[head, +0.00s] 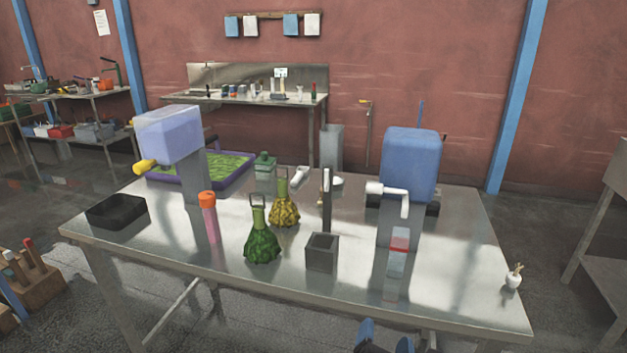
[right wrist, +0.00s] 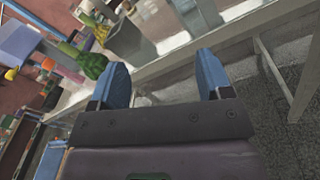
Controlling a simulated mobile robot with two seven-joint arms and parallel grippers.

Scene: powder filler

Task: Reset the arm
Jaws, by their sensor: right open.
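My right gripper (head: 385,338) shows at the bottom edge of the head view, in front of the table's near edge. In the right wrist view its two blue fingers (right wrist: 162,80) are spread apart with nothing between them. It is open, empty and apart from the table (head: 350,293). My left gripper is not in view.
The table holds a green bottle (head: 262,243), a yellow bottle (head: 285,210), a pink tube with an orange cap (head: 209,220), a grey square cup (head: 321,253), a black tray (head: 117,212), a blue-topped machine (head: 410,165) and a lilac-topped machine (head: 168,135). The front right tabletop is mostly clear.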

